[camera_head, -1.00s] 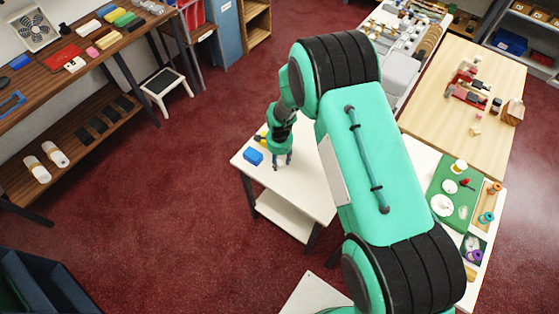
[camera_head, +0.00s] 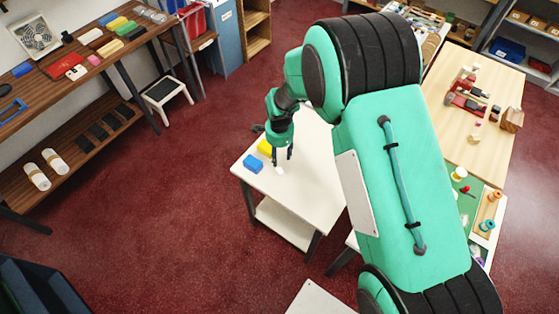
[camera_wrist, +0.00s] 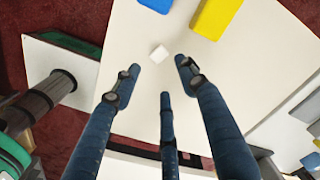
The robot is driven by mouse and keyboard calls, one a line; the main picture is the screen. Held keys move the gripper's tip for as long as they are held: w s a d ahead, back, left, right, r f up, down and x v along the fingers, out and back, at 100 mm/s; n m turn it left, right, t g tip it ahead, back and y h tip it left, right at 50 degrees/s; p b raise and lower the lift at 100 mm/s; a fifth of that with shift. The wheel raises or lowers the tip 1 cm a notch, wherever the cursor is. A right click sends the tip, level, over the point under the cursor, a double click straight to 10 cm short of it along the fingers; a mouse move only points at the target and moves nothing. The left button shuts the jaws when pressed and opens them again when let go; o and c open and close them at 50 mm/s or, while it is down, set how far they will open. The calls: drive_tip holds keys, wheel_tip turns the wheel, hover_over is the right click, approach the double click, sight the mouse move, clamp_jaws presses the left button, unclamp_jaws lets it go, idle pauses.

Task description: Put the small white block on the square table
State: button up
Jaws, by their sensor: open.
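The small white block (camera_head: 280,170) lies on the white square table (camera_head: 310,190), a little below my fingertips in the head view. My gripper (camera_head: 282,157) is above it, with its fingers apart and empty. In the wrist view the white block (camera_wrist: 159,52) shows whole on the table top (camera_wrist: 230,85), just beyond the spread fingertips of my gripper (camera_wrist: 158,74). No finger touches the block there.
A blue block (camera_head: 253,164) and a yellow block (camera_head: 265,147) are on the same table near its left edge. Most of the table top is bare. A wooden table (camera_head: 480,130) with several items stands at the right.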

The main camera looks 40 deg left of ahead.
drive_tip(key=shift+r, duration=0.9)
idle(0.3)
